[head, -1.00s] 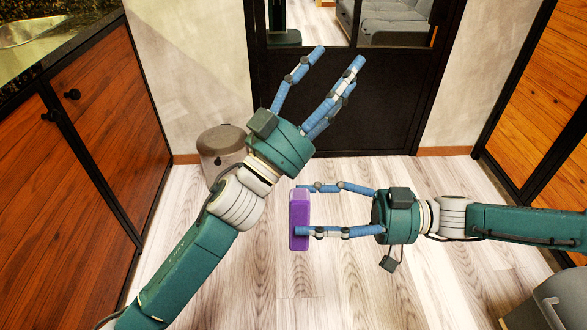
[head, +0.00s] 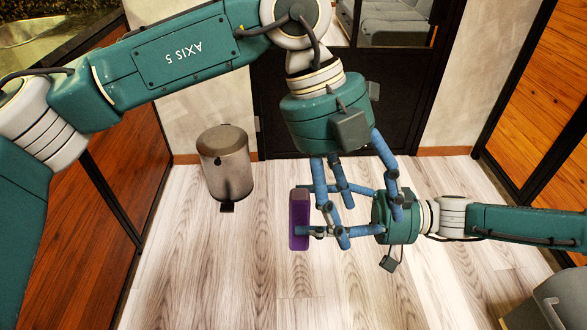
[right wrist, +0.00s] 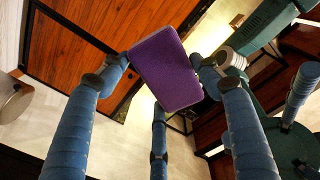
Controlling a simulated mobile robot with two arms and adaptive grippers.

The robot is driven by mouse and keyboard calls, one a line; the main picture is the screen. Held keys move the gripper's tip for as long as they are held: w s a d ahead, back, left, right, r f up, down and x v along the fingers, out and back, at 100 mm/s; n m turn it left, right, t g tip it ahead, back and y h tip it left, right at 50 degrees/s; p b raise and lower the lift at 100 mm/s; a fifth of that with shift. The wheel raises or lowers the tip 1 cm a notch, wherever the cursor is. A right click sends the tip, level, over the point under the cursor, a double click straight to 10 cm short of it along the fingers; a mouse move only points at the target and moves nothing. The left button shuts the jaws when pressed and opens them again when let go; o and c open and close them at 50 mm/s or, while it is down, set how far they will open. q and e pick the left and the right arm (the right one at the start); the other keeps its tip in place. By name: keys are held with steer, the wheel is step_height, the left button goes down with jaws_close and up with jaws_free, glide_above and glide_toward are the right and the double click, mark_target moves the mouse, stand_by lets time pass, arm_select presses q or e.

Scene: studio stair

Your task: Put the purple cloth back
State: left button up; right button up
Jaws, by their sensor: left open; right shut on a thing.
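The purple cloth (head: 299,220) is a flat, block-like purple piece held upright in the air in the head view. My right gripper (head: 306,212) comes in from the right and is shut on it. In the right wrist view the cloth (right wrist: 168,66) sits between the fingertips, its broad purple face showing. My left gripper (head: 352,222) is open and points down, just to the right of the cloth. In the head view its fingers overlap those of my right gripper and partly hide them; whether they touch, I cannot tell.
A brown-grey pedal bin (head: 226,165) stands by the back wall. Wooden cabinets line the left (head: 125,170) and right (head: 545,120) sides. A dark framed glass door (head: 400,110) is at the back. The pale wood floor (head: 230,270) in front is clear.

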mark_target(293, 221)
arm_select(q)
steer(key=w+a+t+y, duration=0.1)
steer(key=w+a, duration=0.1)
steer(key=a, duration=0.1)
steer(key=w+a+r+n+t+y, duration=0.1)
steer(key=a, duration=0.2)
steer(key=w+a+r+n+y, duration=0.1)
steer(key=w+a, duration=0.1)
steer(key=shift+w+a+t+y, duration=0.3)
steer(key=shift+a+t+y, duration=0.1)
steer(key=shift+w+a, duration=0.15)
steer(key=shift+a, duration=0.05)
step_height(293, 221, down, 12)
steer(key=shift+r, duration=0.1)
steer(key=c, duration=1.3)
arm_select(e)
steer(key=o, duration=1.1)
